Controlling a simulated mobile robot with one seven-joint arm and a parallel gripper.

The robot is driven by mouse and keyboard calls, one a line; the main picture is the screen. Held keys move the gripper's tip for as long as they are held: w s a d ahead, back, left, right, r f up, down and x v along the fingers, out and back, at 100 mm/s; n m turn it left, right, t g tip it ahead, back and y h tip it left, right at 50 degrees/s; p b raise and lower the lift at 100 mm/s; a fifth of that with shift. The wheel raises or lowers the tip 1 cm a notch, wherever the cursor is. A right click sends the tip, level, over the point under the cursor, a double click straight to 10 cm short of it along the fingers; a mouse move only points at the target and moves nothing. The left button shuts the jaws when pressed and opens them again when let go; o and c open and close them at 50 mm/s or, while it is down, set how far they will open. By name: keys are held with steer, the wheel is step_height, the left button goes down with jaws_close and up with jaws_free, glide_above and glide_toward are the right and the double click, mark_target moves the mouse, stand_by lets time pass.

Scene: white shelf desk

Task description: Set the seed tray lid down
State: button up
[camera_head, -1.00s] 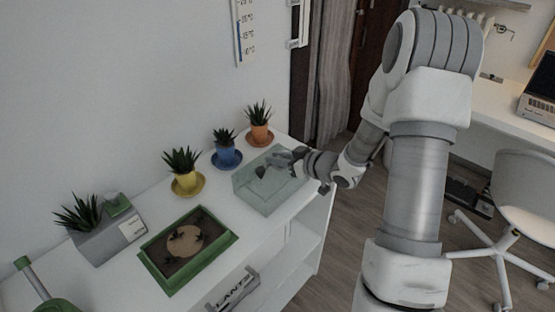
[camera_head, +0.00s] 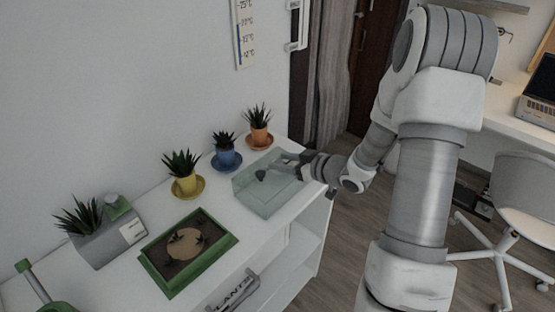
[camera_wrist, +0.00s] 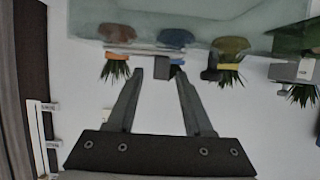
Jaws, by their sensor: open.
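The seed tray lid (camera_head: 266,198) is a clear, greenish box-like cover. It sits on the white shelf top at its right end, apart from the tray. It also shows across the top of the wrist view (camera_wrist: 200,18). My gripper (camera_head: 275,165) is at the lid's upper part, with its fingers spread. In the wrist view my gripper (camera_wrist: 160,75) has a clear gap between the fingertips, and nothing is held there. I cannot tell whether a finger still touches the lid. The seed tray (camera_head: 204,267), green-rimmed with dark soil and small seedlings, stands uncovered to the left.
Yellow (camera_head: 186,184), blue (camera_head: 226,158) and orange (camera_head: 260,136) plant pots stand along the wall behind the lid. A grey planter (camera_head: 108,243) is at the left. The shelf's right edge is close to the lid. Some bare top lies between lid and tray.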

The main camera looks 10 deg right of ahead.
steer(key=p+v, duration=0.1)
steer(key=v, duration=0.8)
steer(key=shift+s+d, duration=0.2)
steer(key=shift+s, duration=0.1)
steer(key=shift+r, duration=0.1)
